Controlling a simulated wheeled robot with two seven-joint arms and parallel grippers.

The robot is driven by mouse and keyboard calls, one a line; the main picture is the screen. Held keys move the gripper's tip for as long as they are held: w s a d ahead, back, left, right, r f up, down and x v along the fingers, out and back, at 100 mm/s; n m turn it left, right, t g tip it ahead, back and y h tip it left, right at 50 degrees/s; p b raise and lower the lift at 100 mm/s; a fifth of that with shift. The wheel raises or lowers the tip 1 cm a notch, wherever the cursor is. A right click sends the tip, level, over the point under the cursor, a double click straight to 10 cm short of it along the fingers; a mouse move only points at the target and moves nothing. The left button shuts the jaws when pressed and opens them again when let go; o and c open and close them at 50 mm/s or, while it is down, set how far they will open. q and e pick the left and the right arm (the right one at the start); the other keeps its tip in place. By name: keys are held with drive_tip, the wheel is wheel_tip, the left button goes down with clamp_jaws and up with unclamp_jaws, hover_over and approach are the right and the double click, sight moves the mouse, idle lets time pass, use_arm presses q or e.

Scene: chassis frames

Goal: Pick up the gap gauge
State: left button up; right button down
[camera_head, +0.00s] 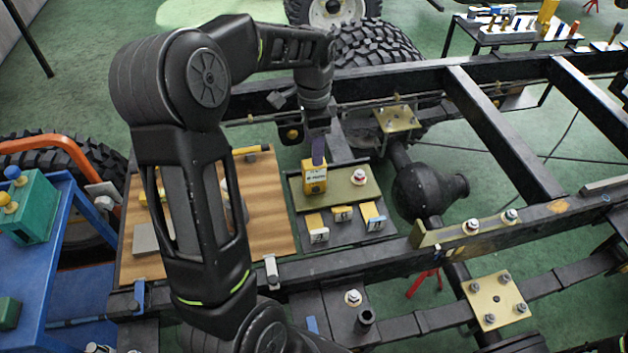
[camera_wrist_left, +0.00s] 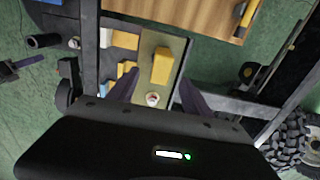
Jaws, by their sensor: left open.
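A yellow block-shaped device with a dark label, which looks like the gap gauge (camera_head: 314,178), stands on an olive plate in a dark tray; it also shows in the left wrist view as a yellow block (camera_wrist_left: 162,66). My left gripper (camera_head: 318,148) is just above and behind it in the head view, with a finger close to its top. In the left wrist view the two fingers of my left gripper (camera_wrist_left: 158,84) are spread, with the yellow block just beyond the tips, between their lines. Nothing is held. My right gripper is not in view.
The olive plate (camera_head: 358,190) also bears a bolt (camera_head: 359,176). Several yellow-and-white blocks (camera_head: 342,214) lie in front of it. A wooden board (camera_head: 270,205) is to the left. Black chassis rails (camera_head: 400,245) run in front and behind. A blue cart (camera_head: 60,270) stands at far left.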

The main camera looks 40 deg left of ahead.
sight(314, 172)
use_arm(q)
wheel_tip(314, 172, down, 3)
drive_tip(key=shift+r+b, duration=0.15)
drive_tip(key=shift+b, duration=0.7)
drive_tip(key=shift+f, duration=1.2)
drive_tip(key=f, duration=0.2)
drive_tip(key=f+p, duration=0.1)
drive_tip(key=f, duration=0.2)
drive_tip(key=shift+w+a+f, duration=0.1)
drive_tip(key=shift+w+f, duration=0.05)
drive_tip(key=shift+w, duration=0.05)
drive_tip(key=shift+c, duration=0.2)
clamp_jaws()
